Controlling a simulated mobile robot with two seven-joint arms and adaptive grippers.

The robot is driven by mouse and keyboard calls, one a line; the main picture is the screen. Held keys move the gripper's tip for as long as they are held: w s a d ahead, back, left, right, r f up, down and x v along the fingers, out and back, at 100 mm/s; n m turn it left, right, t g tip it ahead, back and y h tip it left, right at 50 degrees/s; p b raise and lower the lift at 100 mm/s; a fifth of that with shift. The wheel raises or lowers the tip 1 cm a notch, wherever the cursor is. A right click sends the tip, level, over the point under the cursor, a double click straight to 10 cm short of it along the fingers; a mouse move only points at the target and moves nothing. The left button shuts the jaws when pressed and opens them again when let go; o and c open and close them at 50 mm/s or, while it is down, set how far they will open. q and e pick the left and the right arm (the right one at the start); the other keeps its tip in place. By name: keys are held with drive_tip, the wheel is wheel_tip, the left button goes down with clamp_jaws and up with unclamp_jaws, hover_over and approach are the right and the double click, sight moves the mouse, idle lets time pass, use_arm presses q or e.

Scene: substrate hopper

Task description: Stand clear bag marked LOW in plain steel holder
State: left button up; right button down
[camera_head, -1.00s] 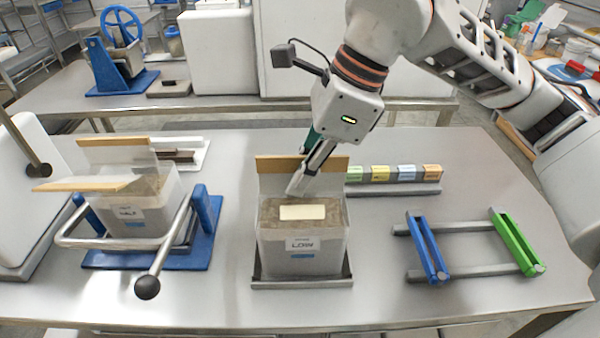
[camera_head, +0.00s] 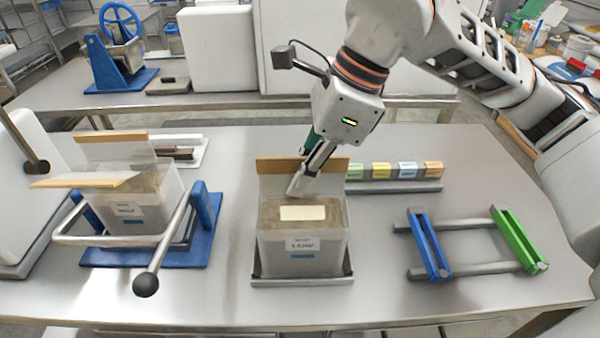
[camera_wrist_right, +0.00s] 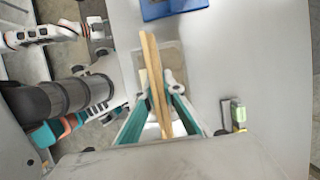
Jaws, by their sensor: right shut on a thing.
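The clear bag marked LOW (camera_head: 298,224) stands upright in the plain steel holder (camera_head: 300,282) at the middle of the table. It holds brown substrate and has a pale patch on top; its label is blurred now. Its clear top with a tan strip rises behind. My right gripper (camera_head: 297,187) is at that raised top, its fingertips low near the substrate. In the right wrist view the right gripper (camera_wrist_right: 172,88) is shut around the bag's top, with tan strips (camera_wrist_right: 152,75) between the fingers. My left gripper (camera_wrist_right: 97,28) seems to show small at upper left there; its jaws are unclear.
At left a bag marked HALF (camera_head: 125,210) stands in a blue-based holder (camera_head: 205,240) with a ball-ended lever (camera_head: 146,284). Coloured blocks (camera_head: 381,171) sit on a rail behind. A rack with blue and green bars (camera_head: 428,245) lies at right. The table between is bare.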

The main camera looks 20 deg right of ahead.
drive_tip(key=shift+r, duration=0.1)
drive_tip(key=c, duration=2.1)
unclamp_jaws()
